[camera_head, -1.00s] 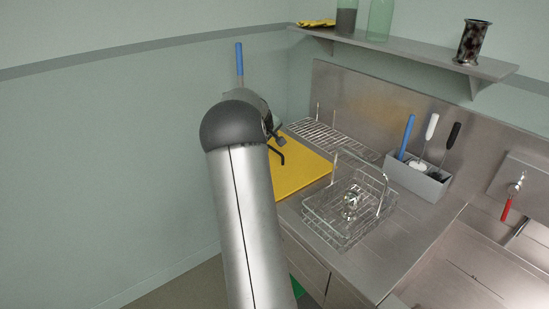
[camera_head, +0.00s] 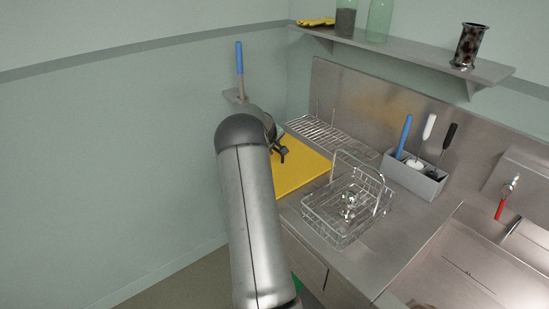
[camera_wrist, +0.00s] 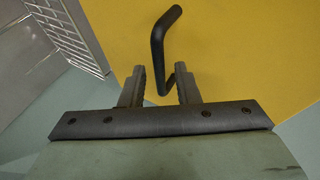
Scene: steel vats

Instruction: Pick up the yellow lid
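The yellow lid (camera_head: 300,172) is a flat yellow panel on the steel counter, partly hidden behind my arm in the head view. In the wrist view the lid (camera_wrist: 235,50) fills much of the picture. Its bent black handle (camera_wrist: 157,45) stands up from it. My gripper (camera_wrist: 160,72) is open, with one finger on each side of the handle and gaps visible between. I cannot tell how deep the handle sits between the fingers. In the head view my gripper (camera_head: 275,143) is mostly hidden behind my arm, over the lid's far left part.
A wire basket (camera_head: 345,205) stands on the counter right of the lid. A wire rack (camera_head: 325,132) lies behind it. A grey holder (camera_head: 415,178) with several tools stands further right, and a shelf (camera_head: 420,57) runs above. The wall (camera_head: 130,170) is close on the left.

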